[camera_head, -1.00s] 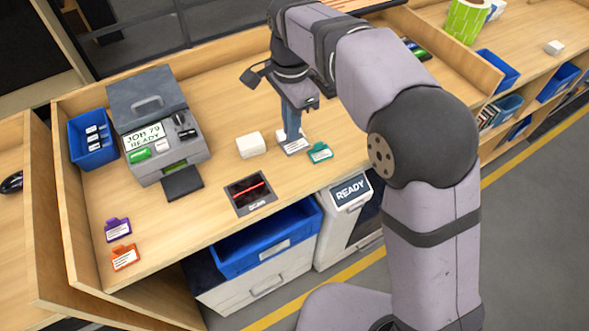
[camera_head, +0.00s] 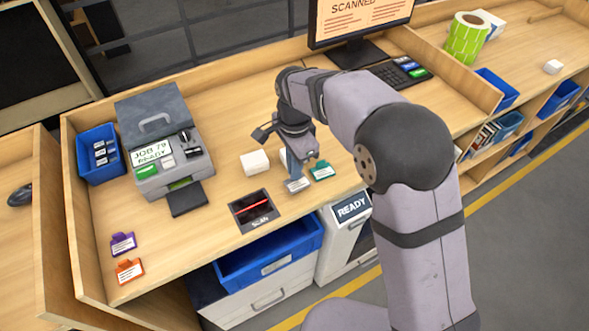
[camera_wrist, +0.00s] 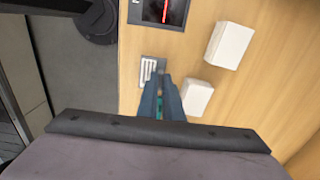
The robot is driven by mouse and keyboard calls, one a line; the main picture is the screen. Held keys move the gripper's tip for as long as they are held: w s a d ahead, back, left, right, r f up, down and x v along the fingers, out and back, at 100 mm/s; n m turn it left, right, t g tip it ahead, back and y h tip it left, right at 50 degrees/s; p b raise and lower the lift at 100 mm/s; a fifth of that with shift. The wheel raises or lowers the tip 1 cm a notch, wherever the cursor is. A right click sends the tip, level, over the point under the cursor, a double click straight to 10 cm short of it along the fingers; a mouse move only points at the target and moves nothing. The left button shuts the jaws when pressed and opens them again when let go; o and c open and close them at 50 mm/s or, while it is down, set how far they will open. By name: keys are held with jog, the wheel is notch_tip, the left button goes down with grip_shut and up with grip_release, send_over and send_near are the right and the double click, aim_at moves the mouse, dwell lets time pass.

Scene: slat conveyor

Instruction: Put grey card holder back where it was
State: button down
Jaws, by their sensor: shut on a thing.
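The grey card holder (camera_head: 298,185), with a white label, is in my gripper (camera_head: 297,178) near the counter's front edge. It lies left of and slightly in front of the teal card holder (camera_head: 321,171). In the wrist view the grey card holder (camera_wrist: 153,71) shows just beyond the blue fingertips (camera_wrist: 158,82), which are closed on its near end. I cannot tell whether it touches the counter or is slightly above it. A purple card holder (camera_head: 123,243) and an orange card holder (camera_head: 129,270) stand at the left front.
The scan pad (camera_head: 252,209) with a red line is left of my gripper. A white box (camera_head: 255,162) sits behind it; a second white block (camera_wrist: 196,98) is beside my fingers. The printer (camera_head: 165,150) and blue bin (camera_head: 98,152) are left. Counter between purple holder and scan pad is clear.

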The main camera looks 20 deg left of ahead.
jog(key=shift+f, duration=0.9)
jog(key=shift+f, duration=0.15)
jog(key=c, duration=1.9)
grip_release()
notch_tip(320, 180, up, 12)
jog(key=shift+r+b, duration=0.2)
jog(key=shift+b, duration=0.8)
